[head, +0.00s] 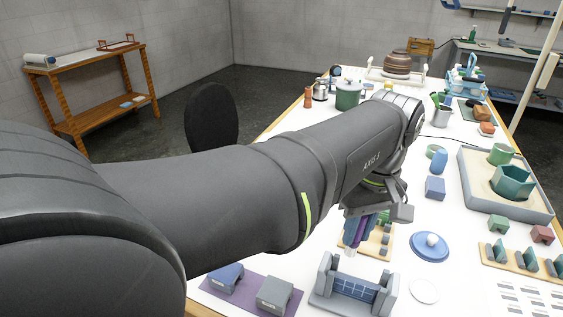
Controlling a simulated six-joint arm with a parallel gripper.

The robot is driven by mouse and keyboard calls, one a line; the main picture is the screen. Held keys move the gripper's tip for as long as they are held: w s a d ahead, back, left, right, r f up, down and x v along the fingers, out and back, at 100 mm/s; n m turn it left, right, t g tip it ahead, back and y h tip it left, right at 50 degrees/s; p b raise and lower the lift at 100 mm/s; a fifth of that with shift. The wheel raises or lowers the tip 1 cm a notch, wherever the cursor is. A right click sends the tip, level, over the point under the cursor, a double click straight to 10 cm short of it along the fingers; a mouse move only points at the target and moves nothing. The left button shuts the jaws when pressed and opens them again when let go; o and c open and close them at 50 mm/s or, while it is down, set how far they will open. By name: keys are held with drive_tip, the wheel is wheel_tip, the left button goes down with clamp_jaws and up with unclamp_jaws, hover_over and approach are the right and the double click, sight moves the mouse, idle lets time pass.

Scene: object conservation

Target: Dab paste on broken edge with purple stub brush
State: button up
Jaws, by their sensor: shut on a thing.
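My gripper (374,211) points down over the near middle of the white table. It is shut on the purple stub brush (361,228), which hangs below the jaws with its pale tip downward. The brush is near a small wooden rack (384,240); I cannot tell whether it touches it. A teal faceted vessel (512,182) with an uneven rim sits in a grey-walled sand tray (543,214) on the right. A green curved piece (501,154) is behind it in the tray. I cannot tell which edge is the broken one. A blue dish (429,254) holds a white lump (432,240).
A grey holder with a blue grid panel (352,286) stands at the near edge, beside a purple mat (240,300) with two blocks. A blue block (435,187) and a racked row of teal pieces (529,256) lie rightward. A green pot (348,94) stands at the back.

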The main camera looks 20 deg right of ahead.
sight(353, 251)
drive_tip(key=shift+f, duration=3.05)
drive_tip(key=shift+o, duration=0.2)
drive_tip(key=shift+f, duration=0.75)
drive_tip(key=shift+r, duration=0.1)
drive_tip(key=shift+c, duration=0.2)
drive_tip(key=shift+r, duration=0.65)
drive_tip(key=shift+s+d+f, duration=0.15)
drive_tip(key=shift+s+d, duration=0.7)
drive_tip(key=shift+o, duration=0.2)
drive_tip(key=shift+f, duration=0.65)
drive_tip(key=shift+r, duration=0.15)
drive_tip(key=shift+c, duration=0.2)
